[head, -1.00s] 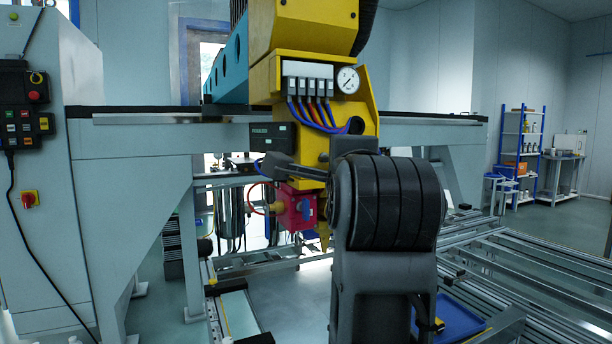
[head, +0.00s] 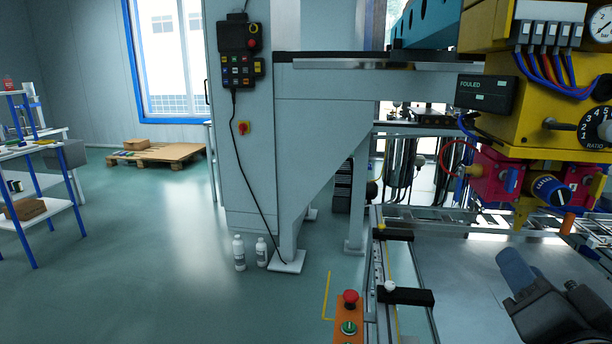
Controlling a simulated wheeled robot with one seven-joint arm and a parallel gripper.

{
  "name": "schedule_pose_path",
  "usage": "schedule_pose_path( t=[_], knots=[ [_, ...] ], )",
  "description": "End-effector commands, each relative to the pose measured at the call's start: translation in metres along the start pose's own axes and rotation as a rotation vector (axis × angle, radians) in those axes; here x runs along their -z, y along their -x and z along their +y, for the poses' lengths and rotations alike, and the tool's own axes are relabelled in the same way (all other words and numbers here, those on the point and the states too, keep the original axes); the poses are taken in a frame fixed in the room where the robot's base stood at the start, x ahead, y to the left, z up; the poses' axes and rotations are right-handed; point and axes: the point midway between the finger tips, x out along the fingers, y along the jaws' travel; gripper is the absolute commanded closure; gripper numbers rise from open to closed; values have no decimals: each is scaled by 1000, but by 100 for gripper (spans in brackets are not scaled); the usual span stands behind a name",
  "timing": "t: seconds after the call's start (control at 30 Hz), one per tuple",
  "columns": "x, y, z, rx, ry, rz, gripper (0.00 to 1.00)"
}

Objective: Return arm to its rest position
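The dark end of my arm shows at the bottom right of the head view, with a slanted blue-grey slab that looks like part of my gripper (head: 518,275). The rest of my arm is cut off by the picture's edge. I cannot tell whether the fingers are open or shut, and I see nothing held. It appears below the yellow machine head (head: 540,120), with a visible gap in the picture.
A grey machine frame (head: 320,110) with a control pendant (head: 240,55) stands left of the machine head. Two white bottles (head: 239,253) stand on the floor. An orange button box (head: 349,328) is at bottom centre. Open floor lies left, before a shelf (head: 38,190) and pallet (head: 158,155).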

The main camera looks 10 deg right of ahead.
Motion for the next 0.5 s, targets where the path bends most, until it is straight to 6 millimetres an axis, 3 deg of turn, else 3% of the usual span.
schedule_pose_path(
  t=[0.2, 0.5],
  knots=[
    [-49, 55, 29, 71, 224, -125, 65],
    [-90, 151, 60, 169, 439, -257, 65]
  ],
)
